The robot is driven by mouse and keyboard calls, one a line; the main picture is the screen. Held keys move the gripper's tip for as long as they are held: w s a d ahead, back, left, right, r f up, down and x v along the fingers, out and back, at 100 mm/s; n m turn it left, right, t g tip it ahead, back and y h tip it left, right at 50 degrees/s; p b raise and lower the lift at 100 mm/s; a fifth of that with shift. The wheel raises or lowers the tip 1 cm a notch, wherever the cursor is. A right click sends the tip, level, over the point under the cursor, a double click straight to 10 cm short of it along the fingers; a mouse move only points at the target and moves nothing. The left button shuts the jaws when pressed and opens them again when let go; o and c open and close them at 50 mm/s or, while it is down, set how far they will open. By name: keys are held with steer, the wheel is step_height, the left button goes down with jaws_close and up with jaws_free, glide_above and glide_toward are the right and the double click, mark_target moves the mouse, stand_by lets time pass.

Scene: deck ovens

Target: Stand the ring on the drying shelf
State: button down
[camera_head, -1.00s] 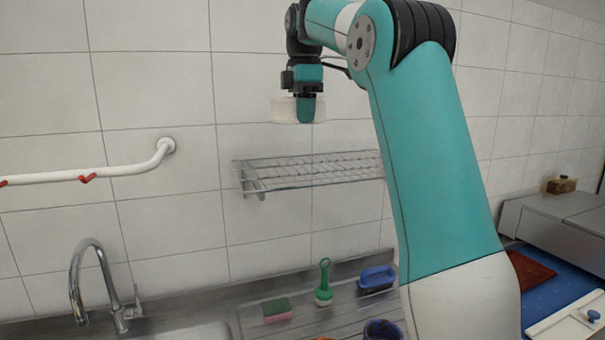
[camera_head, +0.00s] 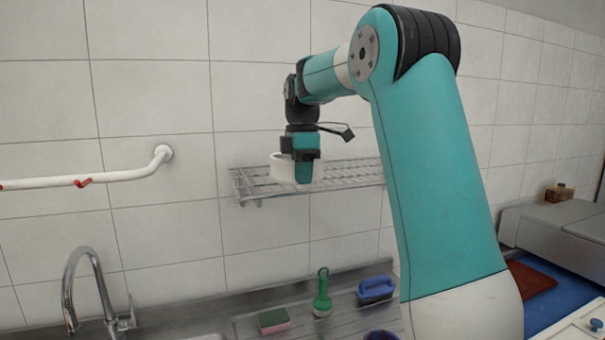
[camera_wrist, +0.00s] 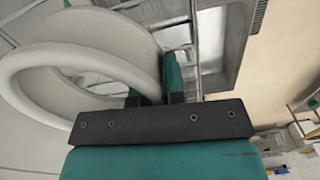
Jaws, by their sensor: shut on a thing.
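The ring (camera_head: 279,166) is a white, wide band held in my gripper (camera_head: 304,178). In the wrist view the ring (camera_wrist: 72,62) fills the upper left, and my gripper (camera_wrist: 170,75) is shut on its wall. The drying shelf (camera_head: 345,173) is a wire rack fixed to the tiled wall. In the head view the ring overlaps the left part of the shelf, low over it. I cannot tell whether the ring touches the wires. Part of the shelf is hidden behind the gripper and ring, and its right end behind my arm.
Left of the shelf is a white rail (camera_head: 95,181) with a red hook. Below are a tap (camera_head: 85,285), a sponge (camera_head: 273,320), a green brush (camera_head: 322,295) and a blue-handled brush (camera_head: 375,289). The visible shelf part right of the ring looks bare.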

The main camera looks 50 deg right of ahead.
steer(key=shift+f, duration=0.15)
steer(key=c, duration=1.2)
jaws_free()
step_height(320, 180, up, 12)
steer(key=shift+r+p, duration=0.15)
steer(key=shift+p, duration=0.2)
steer(key=s+a+f+m, duration=0.1)
steer(key=s+a+f, duration=0.1)
steer(key=a+f, duration=0.35)
steer(key=s+a+f+t+y, duration=0.1)
steer(key=s+a+f, duration=0.1)
steer(key=a, duration=0.7)
steer(key=s+a+f+m, duration=0.1)
steer(key=a+f, duration=0.3)
steer(key=a, duration=0.3)
steer(key=s+a+f+m+y, duration=0.1)
steer(key=s+a+f, duration=0.2)
steer(key=s, duration=0.3)
steer(key=s+a+f+m+y, duration=0.1)
steer(key=s+a+f, duration=0.3)
steer(key=s+a, duration=0.1)
steer(key=s+a+f+g+y, duration=0.1)
steer(key=s+a+f, duration=0.2)
steer(key=s+a, duration=0.2)
steer(key=shift+s+f+m, duration=0.2)
steer(key=shift+s+m, duration=0.2)
steer(key=shift+s, duration=0.85)
